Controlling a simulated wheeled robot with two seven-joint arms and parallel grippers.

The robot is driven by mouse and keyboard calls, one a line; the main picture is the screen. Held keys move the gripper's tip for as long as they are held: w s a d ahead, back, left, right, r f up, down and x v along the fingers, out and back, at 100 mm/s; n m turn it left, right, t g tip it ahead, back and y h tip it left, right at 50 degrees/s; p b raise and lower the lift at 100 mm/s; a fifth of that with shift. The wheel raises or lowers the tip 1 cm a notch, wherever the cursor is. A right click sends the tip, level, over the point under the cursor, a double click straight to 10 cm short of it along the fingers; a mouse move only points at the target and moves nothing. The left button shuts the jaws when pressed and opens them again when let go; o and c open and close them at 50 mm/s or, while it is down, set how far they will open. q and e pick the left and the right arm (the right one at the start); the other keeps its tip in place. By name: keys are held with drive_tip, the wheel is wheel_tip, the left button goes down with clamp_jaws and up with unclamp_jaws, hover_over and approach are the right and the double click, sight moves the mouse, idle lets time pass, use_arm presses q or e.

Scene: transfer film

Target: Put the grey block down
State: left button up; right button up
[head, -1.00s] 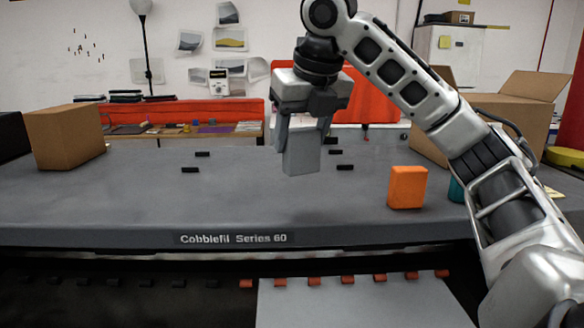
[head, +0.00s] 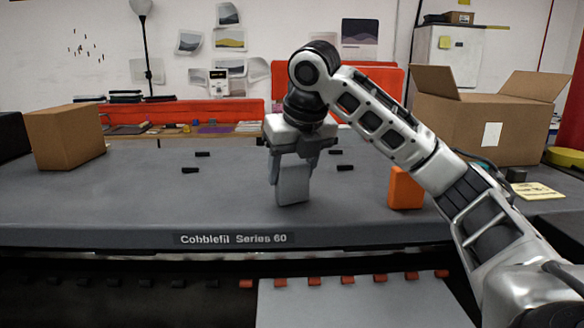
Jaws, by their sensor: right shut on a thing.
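The grey block (head: 293,183) is upright between the fingers of my right gripper (head: 291,166), in the middle of the head view. My right gripper is shut on its upper part and points down. The block's lower end is at or just above the grey table (head: 130,205); I cannot tell whether it touches. My left gripper is not in view.
Small black pieces (head: 190,170) lie on the table. A closed cardboard box (head: 64,138) is at the left, and an open one (head: 470,130) at the back right. The table's left half is mostly clear.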

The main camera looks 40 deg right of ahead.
drive_tip(key=shift+f, duration=0.1)
drive_tip(key=o, duration=1)
drive_tip(key=v, duration=1.2)
